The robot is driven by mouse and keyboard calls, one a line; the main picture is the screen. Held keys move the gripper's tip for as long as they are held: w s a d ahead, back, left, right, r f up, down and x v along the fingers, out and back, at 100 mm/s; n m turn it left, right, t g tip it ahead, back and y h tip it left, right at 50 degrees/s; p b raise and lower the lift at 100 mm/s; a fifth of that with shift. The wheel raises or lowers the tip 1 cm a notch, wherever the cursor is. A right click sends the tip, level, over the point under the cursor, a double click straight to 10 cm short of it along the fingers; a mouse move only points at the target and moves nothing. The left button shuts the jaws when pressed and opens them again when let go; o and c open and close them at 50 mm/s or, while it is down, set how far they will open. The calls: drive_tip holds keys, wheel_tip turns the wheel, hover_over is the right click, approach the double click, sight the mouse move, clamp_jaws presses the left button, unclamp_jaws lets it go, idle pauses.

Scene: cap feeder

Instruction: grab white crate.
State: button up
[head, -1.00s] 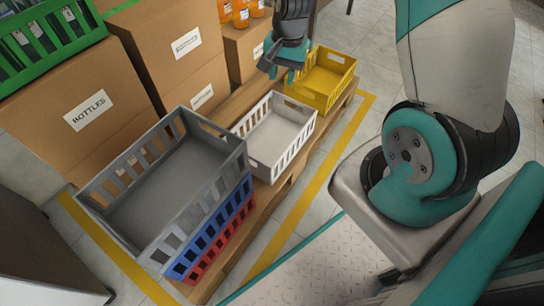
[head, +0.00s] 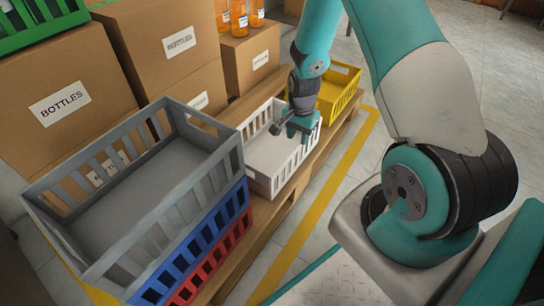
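The white crate (head: 262,187) stands on the wooden pallet, between the stacked crates and the yellow crate. It looks empty, and its far right part is hidden behind my gripper. My gripper (head: 290,131) hangs over the right part of the white crate, pointing down. Its fingers look spread apart with nothing between them. I cannot tell whether a finger touches the crate's rim.
A grey crate (head: 64,247) sits on a blue crate (head: 205,243) and a red crate (head: 222,263) at the near left. A yellow crate (head: 345,82) stands behind. Cardboard boxes (head: 68,105) line the left. Floor right of the pallet (head: 280,207) is clear.

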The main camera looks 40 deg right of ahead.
sight(298, 148)
drive_tip(key=f+b, duration=0.1)
drive_tip(key=f, duration=0.1)
drive_tip(key=f+b, duration=0.3)
drive_tip(key=f, duration=0.1)
drive_tip(key=shift+s, duration=0.25)
drive_tip(key=shift+d+r, duration=0.1)
drive_tip(key=shift+c, duration=0.4)
clamp_jaws()
drive_tip(key=shift+w+r, duration=0.1)
idle(0.6)
